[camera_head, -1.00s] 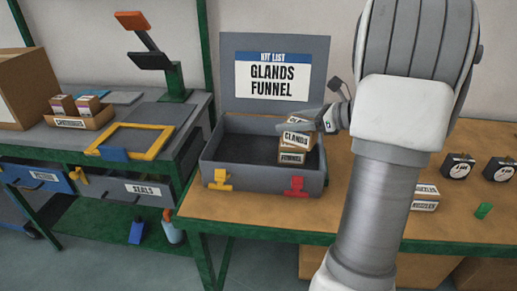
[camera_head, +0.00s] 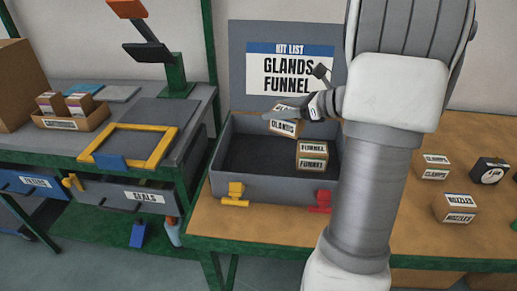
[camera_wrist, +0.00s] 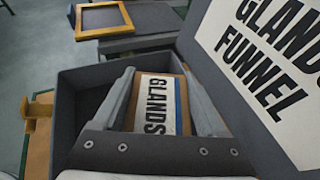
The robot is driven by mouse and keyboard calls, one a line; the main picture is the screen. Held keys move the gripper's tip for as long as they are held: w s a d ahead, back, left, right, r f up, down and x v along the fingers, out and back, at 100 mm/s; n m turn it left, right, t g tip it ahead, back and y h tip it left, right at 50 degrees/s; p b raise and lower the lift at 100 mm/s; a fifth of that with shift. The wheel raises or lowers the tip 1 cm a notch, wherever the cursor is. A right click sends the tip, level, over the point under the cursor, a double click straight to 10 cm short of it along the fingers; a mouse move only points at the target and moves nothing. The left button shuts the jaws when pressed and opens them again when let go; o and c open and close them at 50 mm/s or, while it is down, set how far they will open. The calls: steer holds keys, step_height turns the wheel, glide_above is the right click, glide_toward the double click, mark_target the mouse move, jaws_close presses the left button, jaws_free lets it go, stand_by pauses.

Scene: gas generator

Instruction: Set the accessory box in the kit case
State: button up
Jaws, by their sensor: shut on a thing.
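The grey kit case (camera_head: 262,190) stands open on the wooden table, its lid upright with a kit list card (camera_head: 290,68) reading "GLANDS FUNNEL". My gripper (camera_head: 284,112) is shut on the glands box (camera_head: 284,128), held tilted above the back of the case's interior. In the wrist view the glands box (camera_wrist: 157,104) sits between the two fingers, its label facing the camera. The funnel box (camera_head: 312,156) rests inside the case on the right side. The left part of the case floor is bare.
Clamps (camera_head: 433,167) and nozzles (camera_head: 455,208) boxes and a black gauge block (camera_head: 490,171) stand on the table at right. A grey bench (camera_head: 60,140) at left carries a cartridges tray (camera_head: 72,121) and a yellow frame (camera_head: 128,146).

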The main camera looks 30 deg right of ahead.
steer(key=w+a+f+b, duration=0.1)
steer(key=a, duration=0.1)
steer(key=w+a+f, duration=0.1)
steer(key=a+f, duration=0.1)
steer(key=a, duration=0.1)
steer(key=w+a+f+b, duration=0.1)
steer(key=a+f, duration=0.1)
steer(key=a, duration=0.1)
steer(key=shift+a+f+b, duration=0.25)
steer(key=shift+b, duration=0.05)
steer(key=shift+f+b, duration=0.9)
steer(key=shift+f, duration=1.05)
steer(key=shift+f, duration=0.1)
steer(key=shift+f, duration=0.2)
steer(key=o, duration=1.5)
steer(key=shift+r, duration=0.1)
